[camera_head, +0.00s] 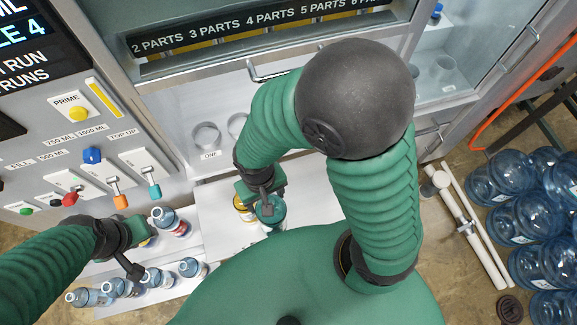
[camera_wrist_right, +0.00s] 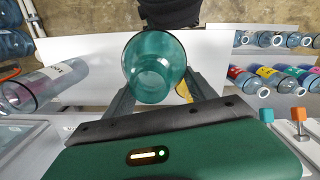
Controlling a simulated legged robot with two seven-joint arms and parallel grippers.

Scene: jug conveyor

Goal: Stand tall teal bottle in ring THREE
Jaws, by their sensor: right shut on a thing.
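The tall teal bottle (camera_head: 270,213) is in my right gripper (camera_head: 260,193), above the white shelf. In the right wrist view the bottle (camera_wrist_right: 155,65) shows its open round mouth, with a finger on each side. A ring marked ONE (camera_head: 207,136) stands on the white ledge at the back, with a second ring (camera_head: 238,125) to its right. Ring THREE is not visible; my right arm covers that stretch. My left gripper (camera_head: 137,252) is at the lower left above small bottles; its jaws are unclear.
A yellow thing (camera_head: 243,208) stands left of the teal bottle. Several clear bottles (camera_head: 120,288) stand at the lower left, below a panel of coloured levers (camera_head: 118,198). Large blue jugs (camera_head: 545,210) are stacked at the right. A metal handle (camera_head: 270,72) juts out above the ledge.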

